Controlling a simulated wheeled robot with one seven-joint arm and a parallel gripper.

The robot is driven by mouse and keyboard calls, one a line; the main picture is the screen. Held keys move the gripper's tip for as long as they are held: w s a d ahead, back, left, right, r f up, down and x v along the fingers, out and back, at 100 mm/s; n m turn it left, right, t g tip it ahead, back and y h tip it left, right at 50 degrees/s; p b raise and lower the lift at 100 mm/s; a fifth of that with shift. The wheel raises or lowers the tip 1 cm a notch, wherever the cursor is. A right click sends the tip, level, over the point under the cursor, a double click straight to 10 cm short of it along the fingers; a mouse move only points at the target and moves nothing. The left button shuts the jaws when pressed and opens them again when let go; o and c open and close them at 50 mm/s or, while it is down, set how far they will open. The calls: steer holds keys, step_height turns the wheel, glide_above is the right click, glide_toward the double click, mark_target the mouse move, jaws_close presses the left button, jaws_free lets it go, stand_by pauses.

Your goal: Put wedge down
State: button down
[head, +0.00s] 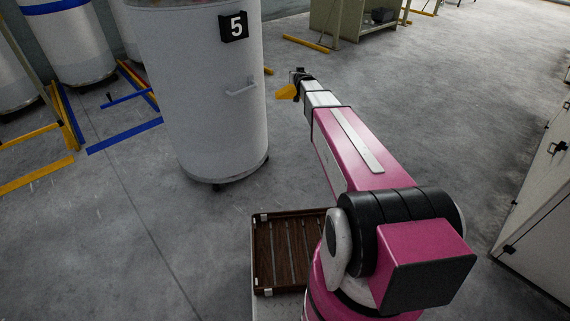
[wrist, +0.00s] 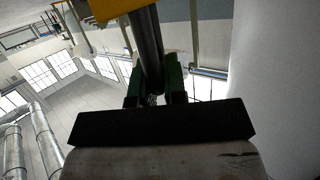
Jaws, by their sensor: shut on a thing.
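The wedge (head: 287,92) is a small yellow piece at the far end of my outstretched arm, held above the floor beside the large white can marked 5. My gripper (head: 300,75) is shut on it. In the wrist view the wedge (wrist: 118,9) shows as a yellow edge at the top, with a dark round bar running down from it between the green fingers of my gripper (wrist: 154,78). Most of the wedge lies outside that view.
The white can (head: 208,100) stands close left of my gripper, with a handle on its side. Blue and yellow floor frames (head: 125,136) lie further left. A brown slatted tray (head: 255,255) sits low beside my arm. White cabinets (head: 540,210) stand at the right. The floor right of my arm is clear.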

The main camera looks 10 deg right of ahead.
steer(key=d+f+m+h, duration=0.1)
steer(key=d+f+h, duration=0.15)
steer(key=f, duration=4.35)
steer(key=w+a+f, duration=0.3)
steer(key=w+f, duration=0.8)
steer(key=shift+w+f, duration=0.35)
steer(key=shift+a+f, duration=0.1)
steer(key=shift+f, duration=0.05)
steer(key=c, duration=1.2)
jaws_free()
steer(key=shift+y, duration=0.25)
steer(key=shift+o, duration=0.2)
